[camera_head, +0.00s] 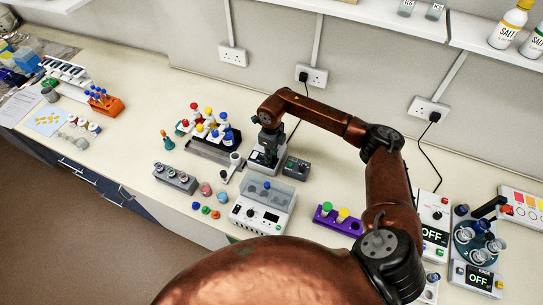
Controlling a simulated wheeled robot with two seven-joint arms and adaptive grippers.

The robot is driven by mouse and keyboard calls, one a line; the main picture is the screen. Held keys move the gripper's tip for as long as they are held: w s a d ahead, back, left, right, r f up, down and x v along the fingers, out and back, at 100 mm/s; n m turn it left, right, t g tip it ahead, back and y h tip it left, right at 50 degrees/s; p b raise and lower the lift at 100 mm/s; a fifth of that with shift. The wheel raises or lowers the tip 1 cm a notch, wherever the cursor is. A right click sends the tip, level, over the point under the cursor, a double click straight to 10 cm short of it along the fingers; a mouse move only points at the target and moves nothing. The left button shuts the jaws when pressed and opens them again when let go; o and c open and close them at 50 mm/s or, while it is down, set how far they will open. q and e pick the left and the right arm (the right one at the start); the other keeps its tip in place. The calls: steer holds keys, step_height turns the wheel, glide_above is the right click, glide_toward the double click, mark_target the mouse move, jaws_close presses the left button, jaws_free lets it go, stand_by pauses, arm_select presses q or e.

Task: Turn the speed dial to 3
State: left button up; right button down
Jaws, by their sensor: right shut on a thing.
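My right arm reaches in from the lower right, over the bench. My right gripper (269,143) points down at a small grey and white device (257,160) near the middle of the bench. Its jaws are shut low at the device's top or front, on what appears to be the speed dial. The dial is hidden by the fingers, so its setting cannot be read. My left gripper is not in view.
A white box with a clear lid and a front knob (262,210) stands just in front. A small dark box (297,167) is close right. A vial rack (208,145) stands left. A purple rack (338,220) and machines reading OFF (435,236) are right.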

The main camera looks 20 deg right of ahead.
steer(key=n+b, duration=0.4)
steer(key=shift+w+f, duration=0.1)
steer(key=shift+f, duration=0.05)
steer(key=n+b, duration=0.4)
steer(key=n, duration=0.1)
steer(key=n+b, duration=0.3)
steer(key=n, duration=0.2)
steer(key=shift+n, duration=0.4)
steer(key=n+b, duration=0.1)
steer(key=n, duration=0.1)
steer(key=n+b, duration=0.1)
steer(key=n, duration=0.1)
steer(key=shift+r+n, duration=0.2)
steer(key=shift+n, duration=0.2)
steer(key=c, duration=1.7)
jaws_free()
